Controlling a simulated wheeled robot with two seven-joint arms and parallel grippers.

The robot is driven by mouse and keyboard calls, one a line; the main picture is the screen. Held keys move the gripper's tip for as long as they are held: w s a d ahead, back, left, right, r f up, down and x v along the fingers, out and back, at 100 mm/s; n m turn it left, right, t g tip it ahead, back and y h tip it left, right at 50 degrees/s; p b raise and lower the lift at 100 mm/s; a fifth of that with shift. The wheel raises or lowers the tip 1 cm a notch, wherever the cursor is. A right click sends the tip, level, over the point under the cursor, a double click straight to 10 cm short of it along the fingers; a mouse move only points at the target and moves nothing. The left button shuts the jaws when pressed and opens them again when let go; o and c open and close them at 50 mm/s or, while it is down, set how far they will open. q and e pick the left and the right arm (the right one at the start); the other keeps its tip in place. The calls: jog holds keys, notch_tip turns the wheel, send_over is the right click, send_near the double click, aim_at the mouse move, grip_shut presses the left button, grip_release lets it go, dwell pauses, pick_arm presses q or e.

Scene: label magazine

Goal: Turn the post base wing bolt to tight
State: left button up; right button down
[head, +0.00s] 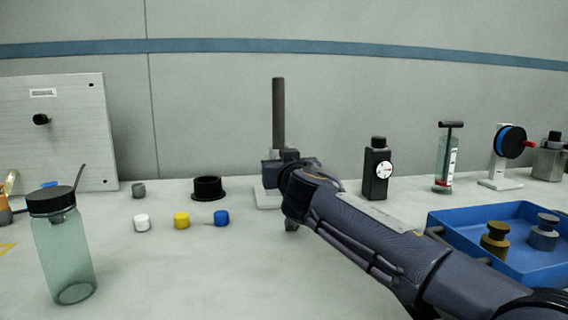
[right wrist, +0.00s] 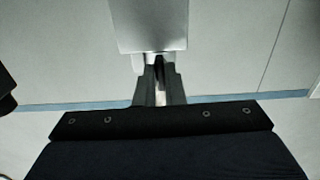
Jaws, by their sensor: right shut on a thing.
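A dark upright post (head: 278,115) stands on a pale base (head: 266,199) near the back of the table, with a dark block at its foot. My right arm reaches in from the lower right, and its wrist covers part of the base. In the right wrist view, my right gripper (right wrist: 157,70) is shut on a small part at the edge of a pale grey block (right wrist: 151,27), which looks like the post base. The wing bolt itself is hidden between the fingers, so its turn angle cannot be told. My left gripper is not in view.
A black ring (head: 208,190) and white, yellow and blue caps (head: 221,218) lie left of the post. A black bottle with a dial (head: 377,172) stands to its right. A blue tray (head: 455,242) with weights is at right, a green bottle (head: 66,255) at left.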

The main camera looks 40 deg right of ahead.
dwell(0.4)
jog(key=c, duration=1.5)
grip_release()
jog(key=v, duration=0.7)
jog(key=shift+s+a, duration=0.2)
jog(key=shift+s, duration=0.15)
jog(key=shift+s, duration=0.1)
